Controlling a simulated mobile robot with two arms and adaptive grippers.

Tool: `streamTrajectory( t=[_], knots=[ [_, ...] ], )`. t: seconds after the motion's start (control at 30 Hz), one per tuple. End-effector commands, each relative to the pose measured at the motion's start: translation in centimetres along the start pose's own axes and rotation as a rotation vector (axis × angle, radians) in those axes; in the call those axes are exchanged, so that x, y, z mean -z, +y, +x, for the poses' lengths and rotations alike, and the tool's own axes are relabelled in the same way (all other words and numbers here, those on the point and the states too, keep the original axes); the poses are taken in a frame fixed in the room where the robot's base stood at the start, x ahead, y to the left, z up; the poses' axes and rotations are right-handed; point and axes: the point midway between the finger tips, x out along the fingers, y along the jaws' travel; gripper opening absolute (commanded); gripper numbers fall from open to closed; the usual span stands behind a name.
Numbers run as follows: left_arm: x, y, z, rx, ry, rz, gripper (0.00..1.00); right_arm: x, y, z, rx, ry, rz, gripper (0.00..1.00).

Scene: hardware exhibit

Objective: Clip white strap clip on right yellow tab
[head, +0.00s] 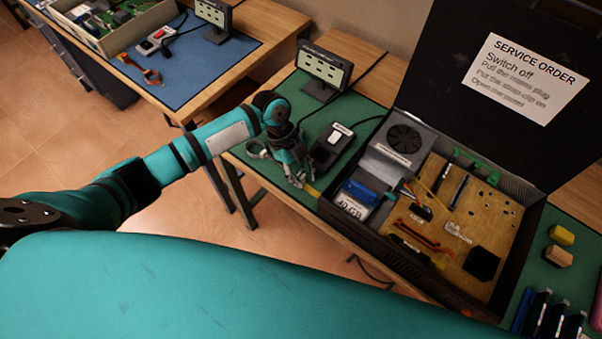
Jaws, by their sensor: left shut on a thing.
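My left gripper (297,180) is low over the near edge of the green mat, left of the open black case. It is shut on a small pale thing that looks like the white strap clip, mostly hidden by the fingers. A small yellow tab (312,191) lies at the mat's front edge, just right of the fingertips. I cannot tell whether the clip touches it. A pale grey loop (257,150), perhaps part of the strap, lies on the mat left of the gripper. My right gripper is not in view.
The open case (366,237) holds a board and parts; its raised lid carries a service order sheet (525,77). A switch box (331,146) and a display (324,68) stand behind my left gripper. Another workbench with a blue mat (190,85) is at the upper left.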

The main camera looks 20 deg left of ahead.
Motion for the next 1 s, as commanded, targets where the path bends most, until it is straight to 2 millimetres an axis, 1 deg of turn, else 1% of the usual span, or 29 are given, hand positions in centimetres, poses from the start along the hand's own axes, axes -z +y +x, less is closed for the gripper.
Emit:
streamTrajectory(
  t=[0.6,0.63,0.83,1.0],
  knots=[
    [-0.27,0.0,0.71,0.0,0.0,0.0,0.05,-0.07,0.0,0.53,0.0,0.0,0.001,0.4],
    [-0.27,0.0,0.71,0.0,0.0,0.0,0.2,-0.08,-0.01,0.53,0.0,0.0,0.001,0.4],
    [-0.27,0.0,0.69,0.0,0.0,0.0,0.46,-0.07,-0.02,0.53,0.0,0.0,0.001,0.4],
    [-0.27,0.0,0.69,0.0,0.0,0.0,0.46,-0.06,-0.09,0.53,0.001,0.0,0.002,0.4]
  ],
)
